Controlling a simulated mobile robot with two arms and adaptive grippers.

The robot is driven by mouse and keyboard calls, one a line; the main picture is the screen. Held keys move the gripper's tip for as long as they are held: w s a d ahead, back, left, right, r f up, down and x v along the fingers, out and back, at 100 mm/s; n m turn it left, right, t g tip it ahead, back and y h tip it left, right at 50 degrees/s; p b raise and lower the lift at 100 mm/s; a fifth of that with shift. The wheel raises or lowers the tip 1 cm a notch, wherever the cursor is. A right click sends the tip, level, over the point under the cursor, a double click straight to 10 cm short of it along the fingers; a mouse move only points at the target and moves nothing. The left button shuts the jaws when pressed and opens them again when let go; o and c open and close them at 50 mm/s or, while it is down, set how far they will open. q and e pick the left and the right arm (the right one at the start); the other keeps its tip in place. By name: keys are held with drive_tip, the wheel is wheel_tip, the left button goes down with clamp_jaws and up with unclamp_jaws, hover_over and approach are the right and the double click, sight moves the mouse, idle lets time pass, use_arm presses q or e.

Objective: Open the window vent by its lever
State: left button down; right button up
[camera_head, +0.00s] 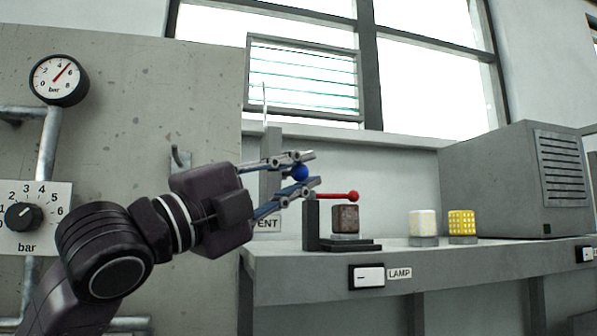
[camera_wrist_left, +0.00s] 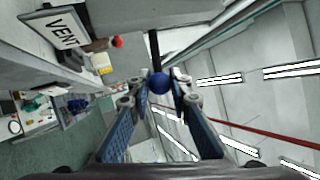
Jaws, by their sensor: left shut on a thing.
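The window vent (camera_head: 303,80) is a grey-framed louvre of several glass slats with teal edges, set in the window at top centre. Its lever ends in a blue ball knob (camera_head: 299,172); the knob also shows in the left wrist view (camera_wrist_left: 159,84), with the dark lever rod (camera_wrist_left: 154,48) behind it. My left gripper (camera_head: 308,169) comes in from the left and is shut on the blue knob, one finger on each side. A VENT label (camera_wrist_left: 65,27) shows in the left wrist view; in the head view my gripper partly covers it. My right gripper is not in view.
Close to the right of my gripper, a red-knobbed lever (camera_head: 335,196) stands by a dark stand with a brown block (camera_head: 345,219). A white block (camera_head: 422,223), a yellow block (camera_head: 461,222) and a big grey box (camera_head: 515,180) sit on the ledge. A LAMP switch (camera_head: 368,277) is below.

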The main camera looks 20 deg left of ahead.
use_arm(q)
drive_tip(key=shift+w+a+f+m+h, duration=0.15)
drive_tip(key=shift+w+f+m+h, duration=0.2)
drive_tip(key=shift+f+m, duration=0.35)
drive_tip(key=shift+w+a+f+m+h, duration=0.15)
drive_tip(key=shift+w+f+m+h, duration=0.2)
drive_tip(key=shift+f, duration=0.7)
drive_tip(key=shift+w+a+f+m+h, duration=0.2)
drive_tip(key=shift+f+m+h, duration=0.3)
drive_tip(key=shift+f, duration=0.35)
drive_tip(key=c, duration=2.1)
unclamp_jaws()
drive_tip(key=o, duration=0.4)
drive_tip(key=shift+w, duration=0.25)
drive_tip(key=shift+c, duration=0.2)
drive_tip(key=v, duration=0.7)
drive_tip(key=shift+s+a, duration=0.15)
drive_tip(key=shift+s, duration=0.15)
